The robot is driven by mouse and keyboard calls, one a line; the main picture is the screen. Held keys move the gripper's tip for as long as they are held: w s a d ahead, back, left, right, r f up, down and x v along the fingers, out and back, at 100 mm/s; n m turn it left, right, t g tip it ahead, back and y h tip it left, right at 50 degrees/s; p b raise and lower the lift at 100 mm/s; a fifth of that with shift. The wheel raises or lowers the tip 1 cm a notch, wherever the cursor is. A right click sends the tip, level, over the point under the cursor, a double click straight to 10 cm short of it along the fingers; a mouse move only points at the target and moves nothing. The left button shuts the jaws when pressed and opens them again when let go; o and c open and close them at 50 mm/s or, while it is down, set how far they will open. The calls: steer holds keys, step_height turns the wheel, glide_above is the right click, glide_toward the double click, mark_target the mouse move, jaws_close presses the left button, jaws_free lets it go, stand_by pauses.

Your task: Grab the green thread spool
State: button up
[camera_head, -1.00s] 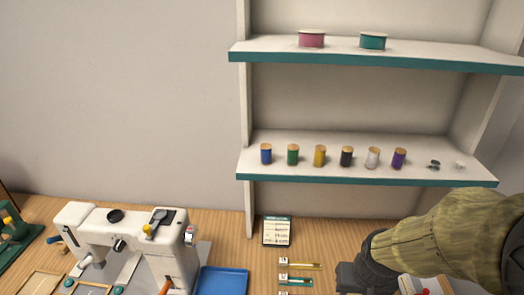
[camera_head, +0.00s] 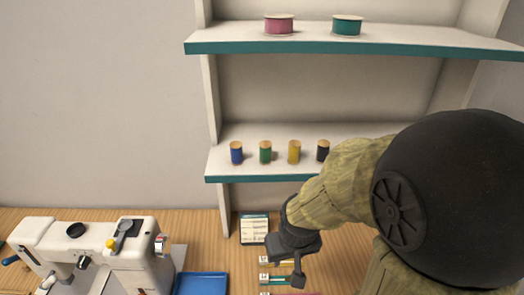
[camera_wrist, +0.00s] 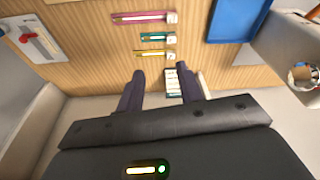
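The green thread spool (camera_head: 265,152) stands upright on the lower shelf (camera_head: 240,178), between the blue spool (camera_head: 236,152) and the yellow spool (camera_head: 294,152). My gripper (camera_head: 298,270) is in front of and below that shelf, to the right of the green spool and apart from it. In the wrist view my gripper (camera_wrist: 162,82) has its two fingers spread with a clear gap and nothing held between them. The green spool does not show in the wrist view.
A black spool (camera_head: 323,150) stands right of the yellow one; my arm hides the shelf beyond. The upper shelf (camera_head: 350,45) holds a pink and a teal ribbon roll. A sewing machine (camera_head: 90,250), blue tray (camera_head: 202,284) and printed card (camera_head: 254,228) are on the wooden table.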

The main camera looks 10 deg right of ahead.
steer(key=o, duration=0.4)
steer(key=shift+s+r, duration=0.15)
steer(key=shift+s, duration=0.2)
steer(key=w+a+r+m+h+p, duration=0.4)
steer(key=w+r+m+h+p, duration=0.25)
steer(key=w+r+p, duration=0.3)
steer(key=w+a+r+m+t+h+p, duration=0.1)
steer(key=a+r, duration=0.3)
steer(key=r, duration=0.4)
steer(key=w+a+r+m+t+h+p, duration=0.1)
steer(key=w+a+r+m+t+h, duration=0.1)
steer(key=a+r, duration=0.3)
step_height(320, 180, up, 3)
steer(key=shift+w+a+m+t+h+p, duration=0.2)
steer(key=shift+w+m+t+h+p, duration=0.2)
steer(key=shift+m+t, duration=0.35)
